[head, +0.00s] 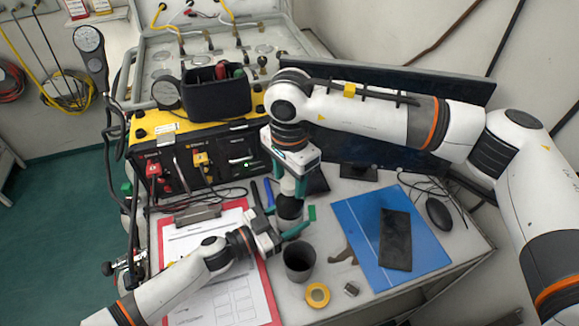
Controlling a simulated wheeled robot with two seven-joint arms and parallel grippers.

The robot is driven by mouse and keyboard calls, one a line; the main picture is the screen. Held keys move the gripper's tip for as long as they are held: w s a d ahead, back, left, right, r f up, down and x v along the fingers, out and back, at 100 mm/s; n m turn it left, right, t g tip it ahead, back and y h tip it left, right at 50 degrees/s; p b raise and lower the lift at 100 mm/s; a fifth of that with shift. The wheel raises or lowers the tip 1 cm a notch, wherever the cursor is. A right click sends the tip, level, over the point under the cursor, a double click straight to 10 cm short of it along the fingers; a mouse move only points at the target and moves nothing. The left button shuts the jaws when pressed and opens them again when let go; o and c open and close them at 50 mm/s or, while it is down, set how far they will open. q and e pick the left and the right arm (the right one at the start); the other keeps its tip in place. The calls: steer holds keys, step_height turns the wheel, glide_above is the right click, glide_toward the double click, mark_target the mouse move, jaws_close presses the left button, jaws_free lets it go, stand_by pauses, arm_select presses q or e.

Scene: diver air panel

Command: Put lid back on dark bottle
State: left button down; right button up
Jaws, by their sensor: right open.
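The dark bottle (289,208) stands upright on the desk, right of the red-edged clipboard. My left gripper (302,221) reaches in from the left, with its teal fingers on either side of the bottle, low down, and looks closed on it. My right gripper (289,191) points down from above, its fingers open right over the bottle's top. I cannot make out the lid elsewhere for sure.
A dark open cup (299,262) stands just in front of the bottle. A yellow tape roll (317,295) and a small metal piece (351,289) lie near the front edge. A blue folder (365,240) carries a black device (396,240). The yellow-black panel (200,160) stands behind.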

steer(key=shift+c, duration=0.2)
steer(key=c, duration=1)
steer(key=o, duration=1.2)
step_height(320, 180, up, 12)
arm_select(q)
steer(key=shift+c, duration=1.9)
jaws_free()
